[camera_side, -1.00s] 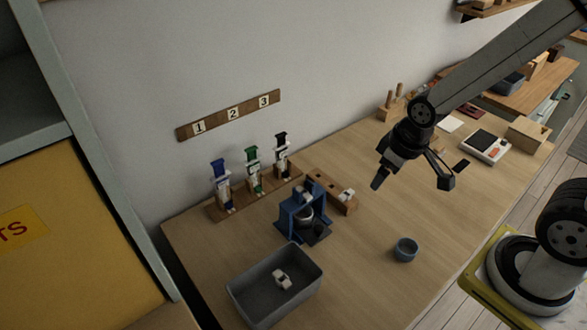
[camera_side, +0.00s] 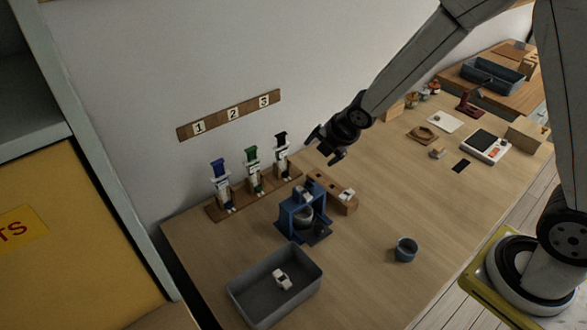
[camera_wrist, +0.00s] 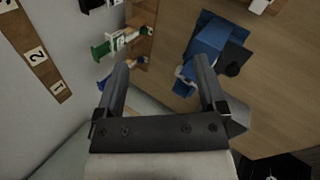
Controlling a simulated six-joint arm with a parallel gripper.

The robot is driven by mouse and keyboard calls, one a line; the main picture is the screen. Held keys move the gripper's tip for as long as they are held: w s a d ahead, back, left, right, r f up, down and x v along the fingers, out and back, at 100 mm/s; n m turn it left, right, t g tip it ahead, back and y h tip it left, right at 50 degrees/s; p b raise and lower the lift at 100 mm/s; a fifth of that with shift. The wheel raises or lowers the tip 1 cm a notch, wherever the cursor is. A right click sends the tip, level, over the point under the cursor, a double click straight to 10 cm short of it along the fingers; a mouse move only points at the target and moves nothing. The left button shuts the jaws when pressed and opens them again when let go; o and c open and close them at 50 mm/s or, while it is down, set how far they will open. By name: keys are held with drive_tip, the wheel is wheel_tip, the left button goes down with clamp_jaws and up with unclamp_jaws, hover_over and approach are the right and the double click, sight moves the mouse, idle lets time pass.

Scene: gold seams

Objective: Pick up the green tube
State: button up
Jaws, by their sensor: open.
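The green tube (camera_side: 254,171) has a green cap and a white body. It stands upright in the middle of a wooden rack (camera_side: 232,206), between a blue-capped tube (camera_side: 222,186) and a black-capped tube (camera_side: 282,157). In the wrist view the green tube (camera_wrist: 104,48) shows at the upper left, beyond my left finger. My gripper (camera_side: 325,154) is open and empty, in the air to the right of the black-capped tube. In the wrist view my gripper (camera_wrist: 161,75) has its two fingers wide apart.
A blue device (camera_side: 300,215) stands in front of the rack, beside a wooden block (camera_side: 332,190) with a white piece. A grey bin (camera_side: 250,312) holds a white object. A small blue cup (camera_side: 406,249) stands on the open table. A number board (camera_side: 229,115) is on the wall.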

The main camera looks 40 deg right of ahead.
drive_tip(key=w+a+f+n, duration=0.2)
drive_tip(key=w+n, duration=0.3)
drive_tip(key=n, duration=0.2)
drive_tip(key=n+t+y, duration=0.2)
drive_tip(key=n+y, duration=0.1)
drive_tip(key=n, duration=0.9)
approach(254, 171)
drive_tip(key=shift+w+d+f, duration=0.1)
drive_tip(key=shift+w+f, duration=0.15)
drive_tip(key=shift+w, duration=0.2)
drive_tip(key=shift+w+a+f+m, duration=0.15)
drive_tip(key=shift+w+f, duration=0.25)
drive_tip(key=shift+f, duration=0.1)
drive_tip(key=shift+w+a+f+m, duration=0.15)
drive_tip(key=shift+w+a+f, duration=0.05)
drive_tip(key=shift+w+f, duration=0.25)
drive_tip(key=shift+a+x, duration=0.25)
drive_tip(key=shift+x, duration=2.3)
drive_tip(key=shift+s, duration=0.15)
